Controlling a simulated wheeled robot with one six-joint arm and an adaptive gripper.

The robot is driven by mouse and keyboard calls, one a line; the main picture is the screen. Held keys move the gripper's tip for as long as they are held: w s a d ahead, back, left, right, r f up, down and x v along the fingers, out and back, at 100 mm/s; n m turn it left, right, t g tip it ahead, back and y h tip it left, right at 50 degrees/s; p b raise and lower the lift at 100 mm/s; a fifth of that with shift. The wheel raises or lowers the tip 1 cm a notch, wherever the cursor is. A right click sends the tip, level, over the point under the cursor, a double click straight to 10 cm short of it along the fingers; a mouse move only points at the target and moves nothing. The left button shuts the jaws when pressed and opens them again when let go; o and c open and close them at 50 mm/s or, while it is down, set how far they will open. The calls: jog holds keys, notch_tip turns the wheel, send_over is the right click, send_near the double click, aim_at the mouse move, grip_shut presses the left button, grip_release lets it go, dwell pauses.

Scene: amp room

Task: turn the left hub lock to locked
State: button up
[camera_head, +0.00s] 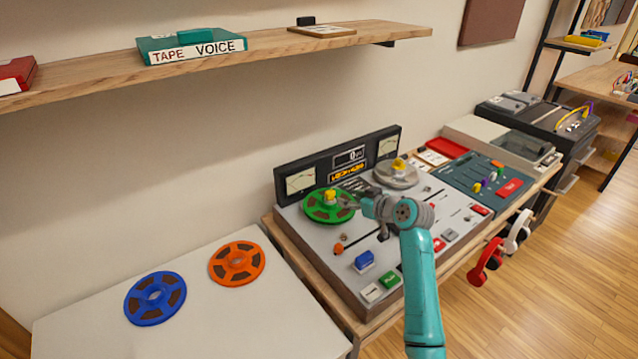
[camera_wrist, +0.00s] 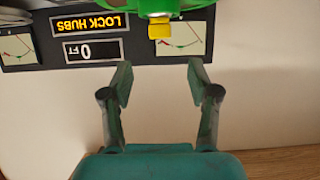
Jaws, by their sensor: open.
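The left hub lock is a yellow knob (camera_head: 330,195) at the centre of the green reel (camera_head: 322,210) on the tape machine's left side. The knob (camera_wrist: 160,31) also shows at the top of the wrist view, under the green reel (camera_wrist: 150,6). My gripper (camera_head: 350,201) is just right of the green reel in the head view. In the wrist view my gripper (camera_wrist: 160,75) is open and empty, with the knob beyond its fingertips and apart from them. The right hub lock is another yellow knob (camera_head: 399,164) on a grey reel (camera_head: 398,176).
The meter panel (camera_head: 301,182) stands behind the reels; its display reads LOCK HUBS (camera_wrist: 88,23). Blue (camera_head: 363,260) and green (camera_head: 390,279) buttons and several levers are on the deck. A white table (camera_head: 220,310) at left holds blue (camera_head: 155,298) and orange (camera_head: 237,263) reels.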

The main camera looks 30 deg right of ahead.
aim_at(330, 192)
jog(key=x, duration=1.1)
jog(key=shift+w, duration=0.15)
grip_shut()
